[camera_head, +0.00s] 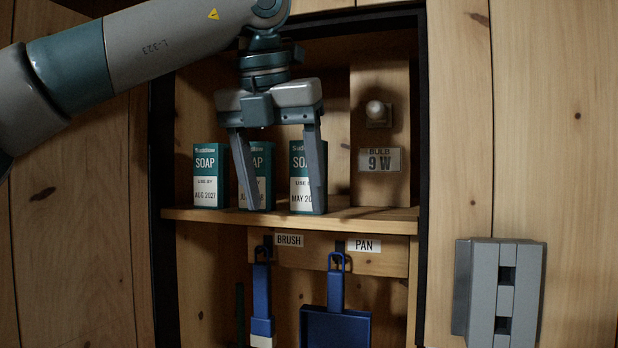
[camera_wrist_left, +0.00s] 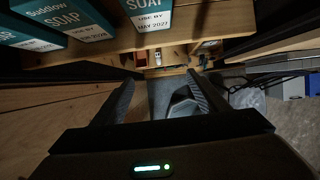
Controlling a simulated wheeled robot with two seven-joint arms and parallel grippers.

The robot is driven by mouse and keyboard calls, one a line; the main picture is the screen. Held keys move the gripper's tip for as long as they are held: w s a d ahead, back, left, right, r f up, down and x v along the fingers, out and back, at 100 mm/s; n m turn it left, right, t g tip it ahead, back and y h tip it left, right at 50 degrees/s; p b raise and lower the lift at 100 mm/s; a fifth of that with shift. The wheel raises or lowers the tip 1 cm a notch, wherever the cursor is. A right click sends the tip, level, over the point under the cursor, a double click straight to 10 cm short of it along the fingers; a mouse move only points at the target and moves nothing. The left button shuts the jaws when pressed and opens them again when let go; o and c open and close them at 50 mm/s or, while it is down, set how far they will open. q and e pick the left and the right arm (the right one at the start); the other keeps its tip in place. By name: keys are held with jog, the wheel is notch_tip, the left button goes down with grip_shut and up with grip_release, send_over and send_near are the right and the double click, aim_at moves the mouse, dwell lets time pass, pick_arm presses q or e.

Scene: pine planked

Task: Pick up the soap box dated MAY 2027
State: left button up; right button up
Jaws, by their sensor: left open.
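The soap box dated MAY 2027 (camera_head: 297,188) is teal and white and stands upright at the right of the soap row on the wooden shelf (camera_head: 370,218). Its full date shows at the top of the left wrist view (camera_wrist_left: 153,20). My left gripper (camera_head: 286,205) hangs in front of the boxes, fingers down, open with nothing between its fingers (camera_wrist_left: 163,90). Its right finger covers part of the MAY 2027 box. Its left finger covers part of the middle soap box (camera_head: 266,180), whose date is partly hidden. My right gripper is out of view.
A soap box dated AUG 2027 (camera_head: 206,170) stands at the left of the shelf. A blue brush (camera_head: 261,290) and pan (camera_head: 335,325) hang below. A grey block (camera_head: 500,290) is at lower right.

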pick_arm(q)
jog(key=w+p, duration=0.1)
jog(key=w, duration=0.1)
jog(key=w+d+p, duration=0.1)
jog(key=w+p, duration=0.1)
jog(key=w+d+p, duration=0.1)
jog(key=w, duration=0.1)
jog(key=shift+r, duration=0.15)
jog(key=shift+w+d+p, duration=0.15)
jog(key=shift+w+p, duration=0.2)
jog(key=shift+w, duration=0.1)
jog(key=shift+f, duration=0.2)
